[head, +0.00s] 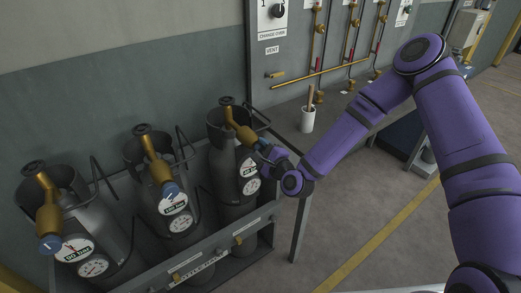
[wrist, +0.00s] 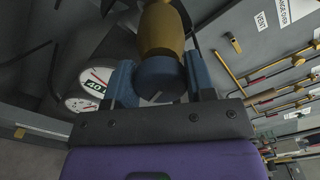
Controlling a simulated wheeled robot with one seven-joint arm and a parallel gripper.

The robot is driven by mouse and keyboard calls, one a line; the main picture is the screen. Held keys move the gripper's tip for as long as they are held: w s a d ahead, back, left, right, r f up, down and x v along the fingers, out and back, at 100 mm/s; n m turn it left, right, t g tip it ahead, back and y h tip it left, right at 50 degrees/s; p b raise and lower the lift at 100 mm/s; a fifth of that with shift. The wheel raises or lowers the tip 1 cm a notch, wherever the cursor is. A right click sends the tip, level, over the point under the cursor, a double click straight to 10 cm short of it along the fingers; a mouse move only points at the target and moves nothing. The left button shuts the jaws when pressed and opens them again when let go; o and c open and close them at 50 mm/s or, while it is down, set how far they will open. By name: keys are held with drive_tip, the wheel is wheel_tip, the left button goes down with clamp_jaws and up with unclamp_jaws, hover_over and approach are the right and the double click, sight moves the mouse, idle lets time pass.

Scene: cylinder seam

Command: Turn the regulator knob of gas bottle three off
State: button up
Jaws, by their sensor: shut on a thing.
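Three grey gas bottles stand in a rack in the head view, each with a brass regulator. My gripper (head: 266,152) is at the regulator (head: 238,124) of the rightmost bottle (head: 228,165). In the wrist view, its two blue fingers are shut on the dark blue regulator knob (wrist: 160,80), one on each side. A pale line marks the knob's face, pointing down and slightly left. The fingers hide the knob's sides, and the gripper hides it in the head view. The left (head: 49,244) and middle (head: 171,189) bottles' blue knobs are uncovered.
White gauges (wrist: 96,82) sit close to the left finger in the wrist view. The rack's front rail (head: 196,270) runs below the bottles. A wall panel with brass pipes (head: 318,70) and a white cup (head: 308,121) stand behind my arm. Floor to the right is open.

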drive_tip(key=n, duration=0.4)
drive_tip(key=shift+f+n, duration=0.1)
drive_tip(key=shift+n, duration=0.2)
drive_tip(key=n, duration=0.4)
drive_tip(key=shift+n, duration=0.3)
drive_tip(key=n, duration=0.4)
drive_tip(key=shift+f+n, duration=0.15)
drive_tip(key=shift+n, duration=0.15)
drive_tip(key=n, duration=0.3)
drive_tip(key=shift+n, duration=0.3)
drive_tip(key=n, duration=0.3)
drive_tip(key=shift+d+f+n, duration=0.1)
drive_tip(key=shift+n, duration=0.2)
drive_tip(key=n, duration=0.3)
drive_tip(key=shift+n, duration=0.3)
drive_tip(key=n, duration=0.4)
drive_tip(key=shift+d, duration=0.1)
drive_tip(key=shift+w+d+n, duration=0.1)
drive_tip(key=shift+n, duration=1.7)
